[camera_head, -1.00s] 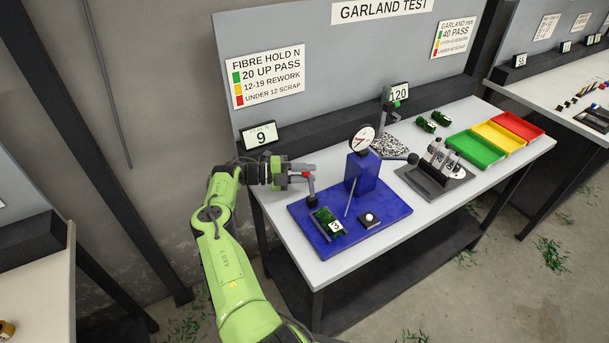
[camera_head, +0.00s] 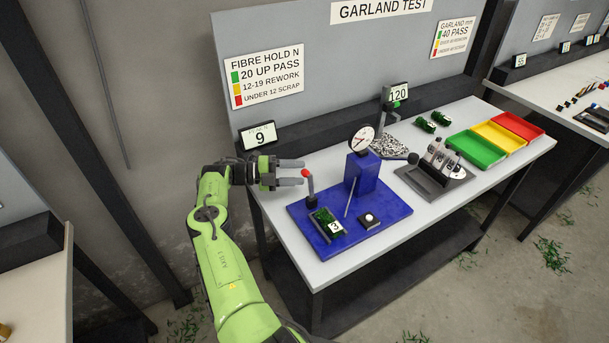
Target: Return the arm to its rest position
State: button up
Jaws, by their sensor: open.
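My green arm (camera_head: 221,258) reaches up from the bottom of the view to the left end of the garland test bench. A lever with a red knob (camera_head: 306,173) stands on the blue test base (camera_head: 290,212), right at the fingertips. I cannot tell whether the fingers touch the knob. A green garland piece with a white numbered tag (camera_head: 328,222) lies in a holder on the blue base.
A dial gauge (camera_head: 362,139) stands on a blue block (camera_head: 363,172). A grey rack (camera_head: 435,178) and green (camera_head: 474,150), yellow (camera_head: 499,136) and red (camera_head: 520,124) trays stand right. The floor left of the bench is open.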

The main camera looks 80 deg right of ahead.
jog(key=b+v, duration=0.1)
jog(key=v, duration=0.3)
jog(key=shift+w+a+f, duration=0.1)
jog(key=shift+w, duration=0.1)
dwell(0.3)
